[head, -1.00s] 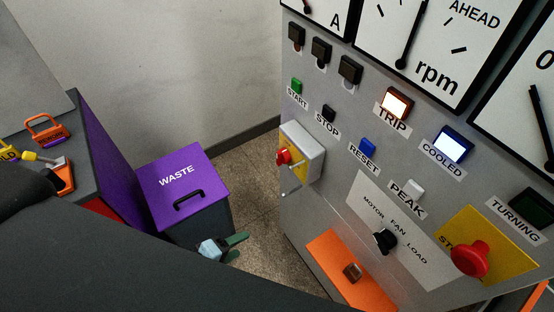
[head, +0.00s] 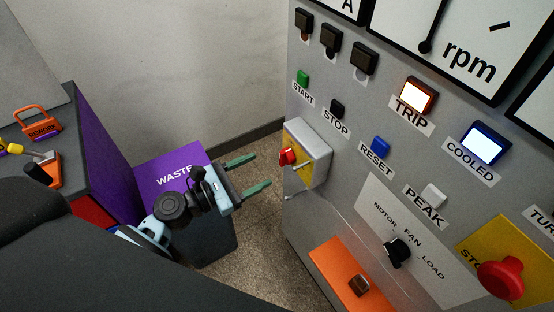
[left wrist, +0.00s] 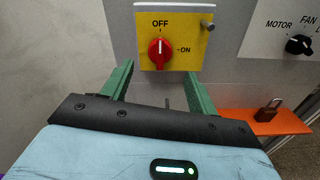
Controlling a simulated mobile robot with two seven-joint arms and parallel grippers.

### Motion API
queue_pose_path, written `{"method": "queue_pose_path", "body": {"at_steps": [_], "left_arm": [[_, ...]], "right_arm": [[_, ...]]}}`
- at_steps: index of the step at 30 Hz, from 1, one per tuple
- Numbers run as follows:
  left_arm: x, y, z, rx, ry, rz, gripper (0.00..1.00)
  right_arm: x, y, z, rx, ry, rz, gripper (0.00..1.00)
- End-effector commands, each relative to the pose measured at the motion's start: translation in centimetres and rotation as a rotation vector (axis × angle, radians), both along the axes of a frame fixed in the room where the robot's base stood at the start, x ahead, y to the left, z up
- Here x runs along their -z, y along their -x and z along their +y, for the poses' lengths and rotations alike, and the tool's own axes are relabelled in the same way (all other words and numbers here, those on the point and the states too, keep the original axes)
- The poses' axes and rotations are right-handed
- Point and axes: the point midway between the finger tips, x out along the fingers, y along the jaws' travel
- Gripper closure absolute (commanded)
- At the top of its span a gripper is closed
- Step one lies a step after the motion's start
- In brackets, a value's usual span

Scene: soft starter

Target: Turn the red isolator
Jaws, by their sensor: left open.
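The red isolator (head: 288,156) is a rotary knob on a yellow plate, on a grey box at the left edge of the control panel. In the left wrist view the red knob (left wrist: 159,52) stands upright, its white mark toward OFF at the top; ON is at its right. My left gripper (head: 256,174) is open and empty, its green fingers pointing at the isolator from the left, with a gap between. In the left wrist view the fingertips (left wrist: 158,76) sit either side of and below the knob, not touching it. My right gripper is not seen.
The grey panel (head: 330,207) carries buttons, lit TRIP and COOLED lamps, a black selector (head: 397,249) and a red stop button (head: 500,278). An orange plate with a padlock (head: 358,285) is below. A purple WASTE bin (head: 155,177) stands behind my left arm.

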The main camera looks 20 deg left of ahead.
Motion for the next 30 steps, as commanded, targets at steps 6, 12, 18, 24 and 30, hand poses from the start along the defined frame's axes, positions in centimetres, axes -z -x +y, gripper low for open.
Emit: {"method": "queue_pose_path", "body": {"at_steps": [6,12,18,24,30], "left_arm": [[-0.3,-2.7,-2.1,0.001,0.0,-0.004,0.41],[-0.2,-4.6,-3.6,-0.001,0.0,-0.003,0.41],[-0.1,-5.3,-4.2,0.0,-0.002,-0.001,0.41],[0.0,-5.3,-4.2,0.0,-0.002,-0.001,0.41],[0.0,-5.3,-4.2,0.0,-0.002,-0.001,0.63]], "right_arm": [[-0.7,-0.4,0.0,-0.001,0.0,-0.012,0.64],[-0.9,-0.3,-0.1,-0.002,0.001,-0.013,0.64],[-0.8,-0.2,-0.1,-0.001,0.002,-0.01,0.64],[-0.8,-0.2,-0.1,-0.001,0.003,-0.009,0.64],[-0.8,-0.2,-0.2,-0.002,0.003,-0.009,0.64]]}}
